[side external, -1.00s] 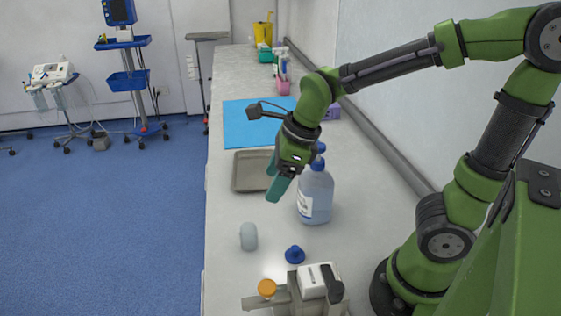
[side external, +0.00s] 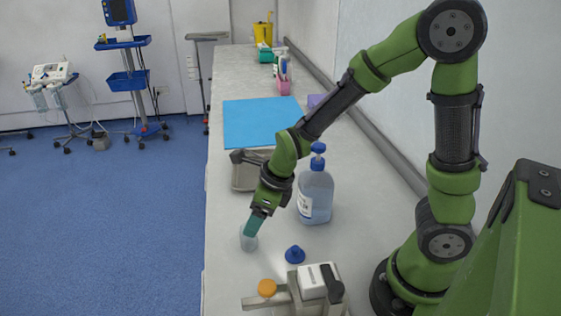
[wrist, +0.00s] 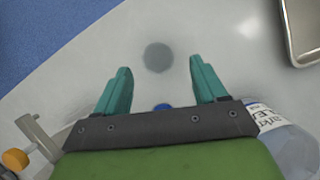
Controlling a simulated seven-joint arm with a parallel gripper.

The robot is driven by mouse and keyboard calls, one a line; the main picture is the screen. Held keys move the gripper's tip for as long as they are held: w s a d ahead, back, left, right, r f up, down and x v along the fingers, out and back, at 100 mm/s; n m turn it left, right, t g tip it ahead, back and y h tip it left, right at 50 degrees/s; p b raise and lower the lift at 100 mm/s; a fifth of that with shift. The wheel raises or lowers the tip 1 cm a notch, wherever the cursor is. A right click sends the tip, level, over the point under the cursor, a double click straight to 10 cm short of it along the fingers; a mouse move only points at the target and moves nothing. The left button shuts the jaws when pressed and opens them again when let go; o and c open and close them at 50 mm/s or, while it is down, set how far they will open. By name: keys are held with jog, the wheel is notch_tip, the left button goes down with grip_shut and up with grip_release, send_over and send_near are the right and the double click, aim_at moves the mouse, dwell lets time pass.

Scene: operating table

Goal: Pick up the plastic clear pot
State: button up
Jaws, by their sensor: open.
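The clear plastic pot (side external: 248,241) is a small, greyish see-through cylinder on the white worktop, near its left edge. In the wrist view it shows as a round grey shape (wrist: 158,57), just beyond and between the fingertips. My gripper (side external: 252,227) has teal fingers and points down at the pot, overlapping its upper part in the side view. The fingers (wrist: 160,76) are apart with nothing held between them. I cannot tell whether a finger touches the pot.
A large blue-capped bottle (side external: 316,195) stands close on the right. A blue cone-shaped piece (side external: 295,254) and a clamp device with an orange knob (side external: 267,288) are nearer the front. A metal tray (side external: 243,178) and blue mat (side external: 262,122) lie behind.

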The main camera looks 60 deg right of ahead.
jog(key=shift+x, duration=2.6)
jog(key=shift+a+r, duration=0.1)
jog(key=shift+a, duration=0.05)
jog(key=c, duration=1.1)
